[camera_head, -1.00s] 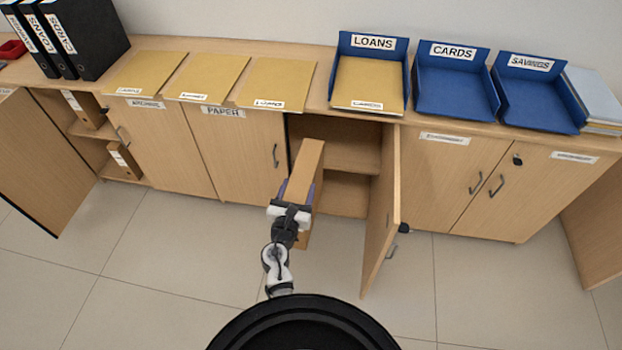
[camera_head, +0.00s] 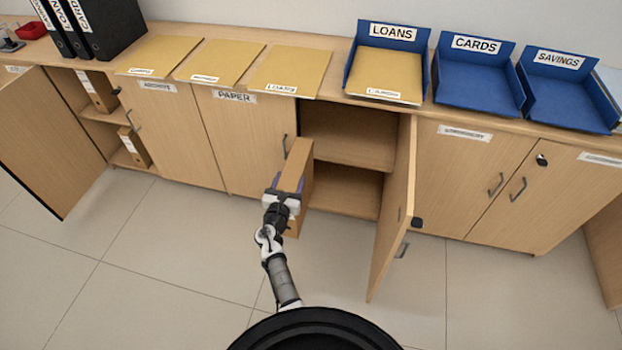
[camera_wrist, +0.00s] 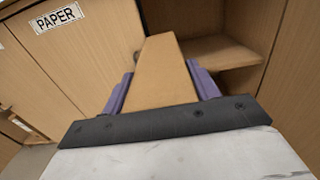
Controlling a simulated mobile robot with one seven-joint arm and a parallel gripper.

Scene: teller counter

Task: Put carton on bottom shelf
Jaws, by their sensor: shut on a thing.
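My gripper (camera_head: 284,190) is shut on a tall brown carton (camera_head: 299,165), which it holds upright in front of the open cabinet. In the wrist view the carton (camera_wrist: 161,75) sits between two purple finger pads. The bottom shelf (camera_head: 345,197) is the lower compartment of the open cabinet, below a middle shelf board (camera_head: 350,152). It looks empty where I can see it. The carton stands to the left of the opening and hides part of its left side. In the wrist view part of the cabinet's inside (camera_wrist: 222,52) shows behind the carton's right side.
The cabinet's open door (camera_head: 394,215) juts out on the right of the opening. The closed door labelled PAPER (camera_head: 240,140) is on the left. Another open door (camera_head: 45,145) stands at far left. Blue trays (camera_head: 478,75) and yellow folders (camera_head: 290,70) lie on the counter. The floor (camera_head: 150,270) is clear.

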